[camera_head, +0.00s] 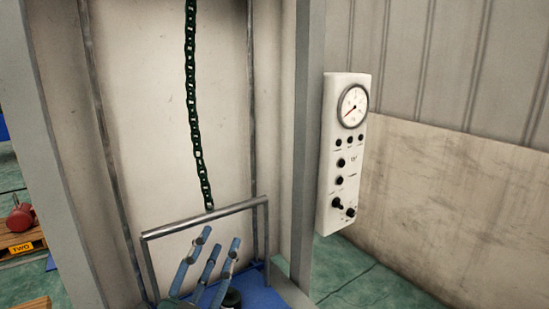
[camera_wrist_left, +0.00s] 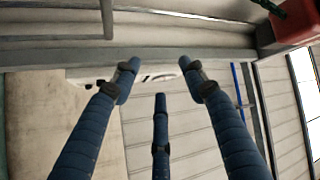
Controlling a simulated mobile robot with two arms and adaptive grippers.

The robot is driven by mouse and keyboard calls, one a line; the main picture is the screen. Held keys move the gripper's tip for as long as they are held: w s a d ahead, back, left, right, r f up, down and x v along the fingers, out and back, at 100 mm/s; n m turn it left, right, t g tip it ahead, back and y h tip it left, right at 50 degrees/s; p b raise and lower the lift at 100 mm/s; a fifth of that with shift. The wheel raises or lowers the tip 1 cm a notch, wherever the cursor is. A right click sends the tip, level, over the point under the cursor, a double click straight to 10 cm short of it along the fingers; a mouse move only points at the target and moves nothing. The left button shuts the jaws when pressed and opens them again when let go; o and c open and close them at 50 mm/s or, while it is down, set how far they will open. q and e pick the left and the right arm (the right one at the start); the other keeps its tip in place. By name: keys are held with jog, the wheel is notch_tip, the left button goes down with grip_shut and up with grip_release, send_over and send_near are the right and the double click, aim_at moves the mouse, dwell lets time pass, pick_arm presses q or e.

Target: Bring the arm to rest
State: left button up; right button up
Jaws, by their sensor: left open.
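My left gripper (camera_head: 207,268) shows at the bottom of the head view, with its blue fingers spread, open and empty. It is beside the grey tubular rail (camera_head: 205,217) of the blue hoist platform (camera_head: 262,300). In the left wrist view the three blue fingers (camera_wrist_left: 160,85) are apart with nothing between them. My right gripper is in neither view.
A dark green chain (camera_head: 192,90) hangs above the rail. A white control box (camera_head: 342,150) with a gauge is fixed to the grey post (camera_head: 305,130) at right. A red object (camera_head: 20,217) sits on a pallet at far left. Green floor shows at lower right.

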pick_arm(q)
jog(key=s+a+f+n+g+y, duration=0.2)
jog(key=s+a+f+n+g, duration=0.15)
jog(key=f, duration=0.35)
jog(key=s+a+f+n+g+y, duration=0.2)
jog(key=a+f+n+y, duration=0.15)
jog(key=f, duration=0.45)
jog(key=s+a+f+n+g+y, duration=0.2)
jog(key=a+f+n+g, duration=0.15)
jog(key=f, duration=0.35)
jog(key=s+d+f+g+h, duration=0.1)
jog(key=s+f+g, duration=0.3)
jog(key=s+f, duration=0.5)
jog(key=s+d+f+g+h, duration=0.15)
jog(key=s+f+g, duration=0.4)
jog(key=s, duration=0.65)
notch_tip(320, 180, down, 27)
jog(key=s+a, duration=0.1)
jog(key=s, duration=0.2)
jog(key=s+a+f+g, duration=0.1)
jog(key=s+a+f, duration=0.2)
jog(key=s+f, duration=1.2)
jog(key=shift+s+g, duration=0.35)
jog(key=shift+s, duration=0.25)
jog(key=shift+n, duration=0.25)
jog(key=shift+c, duration=0.3)
